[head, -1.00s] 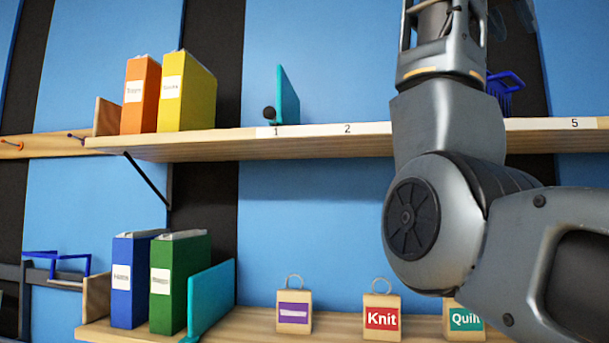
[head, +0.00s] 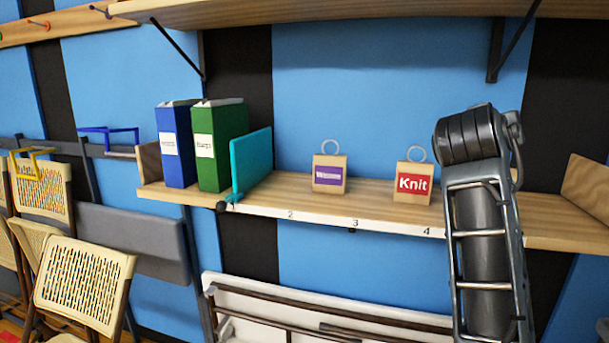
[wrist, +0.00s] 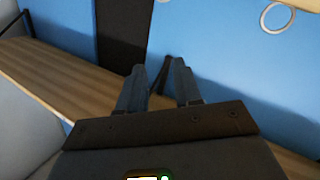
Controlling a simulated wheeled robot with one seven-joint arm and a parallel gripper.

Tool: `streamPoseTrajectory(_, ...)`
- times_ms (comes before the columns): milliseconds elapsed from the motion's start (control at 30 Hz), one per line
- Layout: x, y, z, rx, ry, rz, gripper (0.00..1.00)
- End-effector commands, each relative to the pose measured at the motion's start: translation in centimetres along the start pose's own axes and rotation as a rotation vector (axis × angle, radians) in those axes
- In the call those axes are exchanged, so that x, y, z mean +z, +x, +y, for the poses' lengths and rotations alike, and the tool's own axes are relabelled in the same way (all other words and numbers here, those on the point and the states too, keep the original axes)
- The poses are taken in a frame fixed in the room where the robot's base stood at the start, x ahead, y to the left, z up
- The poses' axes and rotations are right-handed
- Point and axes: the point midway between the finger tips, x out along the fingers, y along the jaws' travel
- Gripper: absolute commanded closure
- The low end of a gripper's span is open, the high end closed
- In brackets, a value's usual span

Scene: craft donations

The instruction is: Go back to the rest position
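My gripper (wrist: 158,75) shows in the wrist view with its two dark fingers apart and nothing visible held between them. Wooden shelf boards and blue wall lie beyond it. In the head view my grey arm stands in front of the right part of the lower shelf (head: 290,196). The gripper itself cannot be made out there.
The lower shelf holds a blue binder (head: 175,150), a green binder (head: 219,150), a teal bookend (head: 251,165), a purple-labelled tag block (head: 329,180) and a Knit block (head: 413,184). An upper shelf (head: 400,10) runs overhead. Folding chairs (head: 83,283) stand at lower left.

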Motion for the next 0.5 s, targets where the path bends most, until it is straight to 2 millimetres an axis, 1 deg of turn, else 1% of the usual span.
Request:
streamPoseTrajectory(33,2.8,-0.3,-1.1,-0.027,-0.026,0.006,0.66)
streamPoseTrajectory(100,5.8,-0.9,-2.3,-0.064,-0.051,0.021,0.66)
streamPoseTrajectory(267,12.8,-2.8,-4.4,-0.153,-0.098,0.050,0.66)
streamPoseTrajectory(300,14.5,-3.5,-4.8,-0.177,-0.107,0.057,0.66)
streamPoseTrajectory(367,17.0,-4.5,-5.3,-0.211,-0.118,0.064,0.66)
streamPoseTrajectory(400,18.7,-5.3,-5.6,-0.234,-0.125,0.069,0.66)
streamPoseTrajectory(467,21.1,-6.6,-5.9,-0.269,-0.132,0.076,0.66)
streamPoseTrajectory(500,22.7,-7.5,-6.1,-0.293,-0.137,0.079,0.66)
